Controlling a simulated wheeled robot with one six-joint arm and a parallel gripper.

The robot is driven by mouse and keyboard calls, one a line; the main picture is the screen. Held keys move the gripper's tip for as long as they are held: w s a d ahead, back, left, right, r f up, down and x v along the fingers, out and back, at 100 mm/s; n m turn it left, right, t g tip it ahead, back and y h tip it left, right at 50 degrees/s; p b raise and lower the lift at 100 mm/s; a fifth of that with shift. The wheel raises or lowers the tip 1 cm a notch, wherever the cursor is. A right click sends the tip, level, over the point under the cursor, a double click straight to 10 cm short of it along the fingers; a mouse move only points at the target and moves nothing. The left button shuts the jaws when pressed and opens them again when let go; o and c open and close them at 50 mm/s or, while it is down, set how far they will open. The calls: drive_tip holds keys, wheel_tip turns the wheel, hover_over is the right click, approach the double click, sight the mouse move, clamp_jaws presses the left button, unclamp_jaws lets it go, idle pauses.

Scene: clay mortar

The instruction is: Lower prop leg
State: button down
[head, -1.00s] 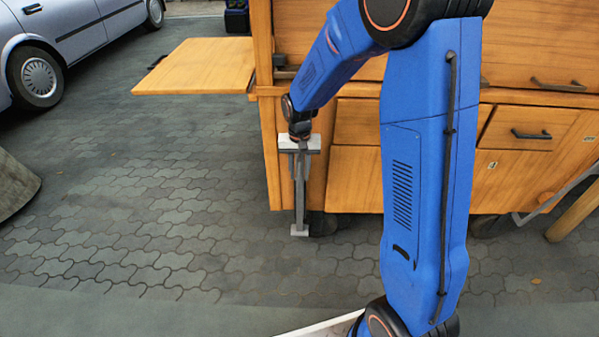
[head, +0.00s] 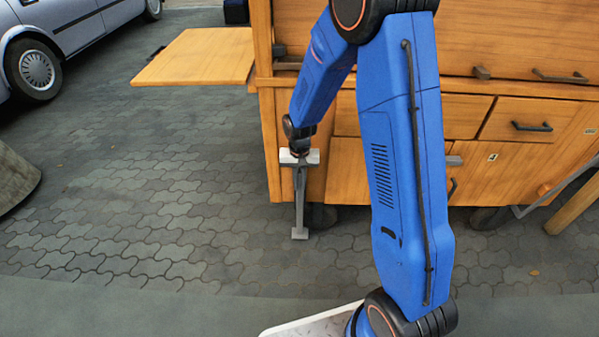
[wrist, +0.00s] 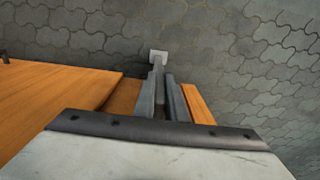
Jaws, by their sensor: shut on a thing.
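The prop leg (head: 300,212) is a grey metal bar with a flat foot at its lower end. It stands upright at the left front corner of the wooden cart (head: 345,180). In the wrist view its square foot (wrist: 158,56) shows against the paving. My gripper (head: 299,166) points down at the upper part of the leg and is shut on it. In the wrist view the fingers (wrist: 165,100) lie along both sides of the leg. The foot looks close to the ground, but I cannot tell whether it touches.
A wooden side shelf (head: 195,58) sticks out left of the cart. A silver car (head: 75,40) is at the back left. The paving (head: 150,220) left of the cart is clear.

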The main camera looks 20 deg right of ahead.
drive_tip(key=shift+f, duration=1.85)
drive_tip(key=c, duration=1.8)
unclamp_jaws()
drive_tip(key=shift+f, duration=0.1)
wheel_tip(320, 180, up, 17)
drive_tip(key=shift+f, duration=0.15)
drive_tip(key=shift+r, duration=0.4)
